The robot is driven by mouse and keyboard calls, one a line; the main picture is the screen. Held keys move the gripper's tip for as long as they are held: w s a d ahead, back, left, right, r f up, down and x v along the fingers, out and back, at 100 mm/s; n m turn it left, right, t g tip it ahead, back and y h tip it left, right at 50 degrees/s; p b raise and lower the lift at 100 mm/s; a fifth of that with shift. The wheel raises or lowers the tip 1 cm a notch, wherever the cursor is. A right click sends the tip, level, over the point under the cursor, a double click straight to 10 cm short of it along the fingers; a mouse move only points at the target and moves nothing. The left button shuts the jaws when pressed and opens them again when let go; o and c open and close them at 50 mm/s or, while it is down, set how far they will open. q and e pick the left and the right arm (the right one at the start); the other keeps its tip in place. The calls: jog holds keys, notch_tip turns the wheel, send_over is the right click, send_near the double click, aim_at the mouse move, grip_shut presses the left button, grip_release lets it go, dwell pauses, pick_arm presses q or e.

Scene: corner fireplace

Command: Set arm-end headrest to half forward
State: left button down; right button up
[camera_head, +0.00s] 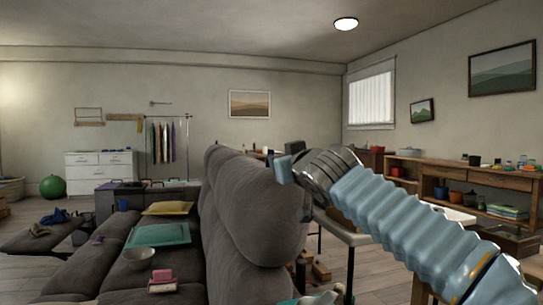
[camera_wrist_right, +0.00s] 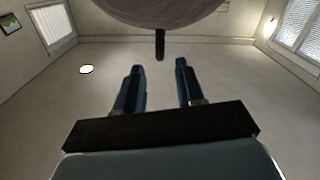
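A dark grey sofa (camera_head: 75,270) runs away from me, its back on the right side. The nearest headrest (camera_head: 265,190) is a rounded cushion standing tall at the top of this back; other headrests line up behind it. I cannot tell its exact tilt. My right gripper (camera_head: 285,170) is at this headrest's right, rear side. In the right wrist view the fingers (camera_wrist_right: 159,68) are apart and empty. The headrest's underside (camera_wrist_right: 160,8) lies beyond them, with a short dark stub (camera_wrist_right: 160,44) between and past the fingertips, apparently untouched. My left gripper is not in view.
Wooden shelves (camera_head: 455,180) line the right wall.

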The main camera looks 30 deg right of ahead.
jog(key=p+x, duration=0.2)
jog(key=x, duration=0.6)
jog(key=shift+w+r, duration=0.1)
jog(key=shift+w, duration=0.05)
jog(key=shift+w+d+p, duration=0.15)
jog(key=shift+w+p, duration=0.2)
jog(key=shift+w, duration=0.1)
jog(key=shift+c, duration=0.2)
grip_shut()
